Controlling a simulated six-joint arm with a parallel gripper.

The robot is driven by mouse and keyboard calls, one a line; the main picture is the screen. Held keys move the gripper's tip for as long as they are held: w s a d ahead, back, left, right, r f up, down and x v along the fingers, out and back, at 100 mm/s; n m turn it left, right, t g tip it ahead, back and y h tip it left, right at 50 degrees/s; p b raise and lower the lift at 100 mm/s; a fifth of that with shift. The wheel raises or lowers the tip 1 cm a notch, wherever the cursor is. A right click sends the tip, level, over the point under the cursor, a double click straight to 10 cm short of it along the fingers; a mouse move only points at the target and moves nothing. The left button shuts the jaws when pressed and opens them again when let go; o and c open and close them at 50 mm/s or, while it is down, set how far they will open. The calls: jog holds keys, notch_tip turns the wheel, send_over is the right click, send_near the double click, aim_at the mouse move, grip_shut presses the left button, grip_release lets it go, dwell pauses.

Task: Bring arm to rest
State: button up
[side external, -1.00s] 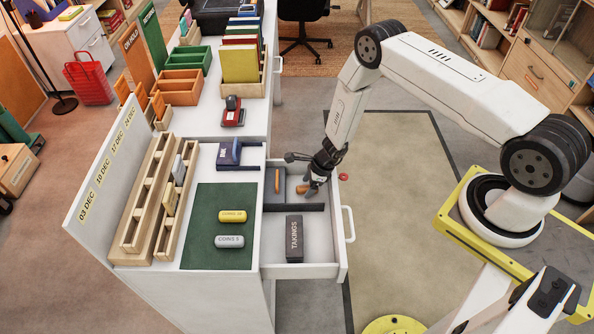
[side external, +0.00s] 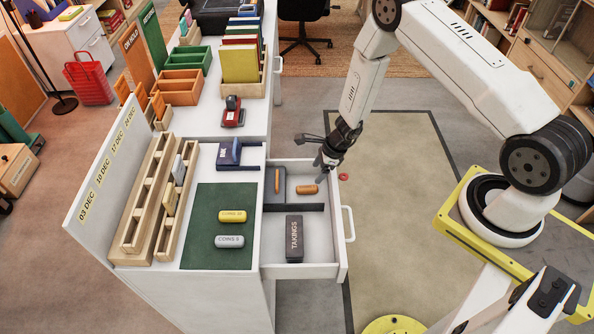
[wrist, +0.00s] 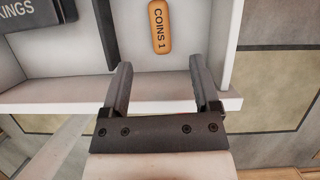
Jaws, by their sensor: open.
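My gripper (side external: 322,175) is open and empty above the right edge of the open drawer (side external: 304,268). In the wrist view my two fingers (wrist: 158,80) are spread apart with nothing between them. An orange coin roll (side external: 307,189) lies in the drawer's back compartment, just left of my gripper and apart from it. The wrist view shows this roll, marked COINS 1 (wrist: 159,28), beyond the fingertips. A dark block marked TAKINGS (side external: 294,238) stands in the front compartment.
A green mat (side external: 215,205) on the counter bears a yellow coin roll (side external: 232,216) and a grey one (side external: 230,241). A dark blue stamp-like object (side external: 229,153) sits behind the mat.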

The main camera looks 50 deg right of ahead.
jog(key=shift+r, duration=0.15)
dwell(0.5)
jog(key=shift+a+r+n, duration=0.15)
jog(key=shift+r+n, duration=0.25)
jog(key=shift+r, duration=0.2)
jog(key=s+a+r+n+h, duration=0.1)
jog(key=s+r+n, duration=0.3)
jog(key=r+n, duration=0.4)
jog(key=s+a+r+n+h, duration=0.1)
jog(key=s+a+r+n, duration=0.1)
jog(key=s+r+n, duration=0.3)
jog(key=s+a+r+n+h, duration=0.1)
jog(key=s+r+n, duration=0.4)
jog(key=r+n, duration=0.7)
notch_tip(320, 180, up, 2)
jog(key=shift+a+r+n, duration=0.25)
jog(key=shift+a+n, duration=0.05)
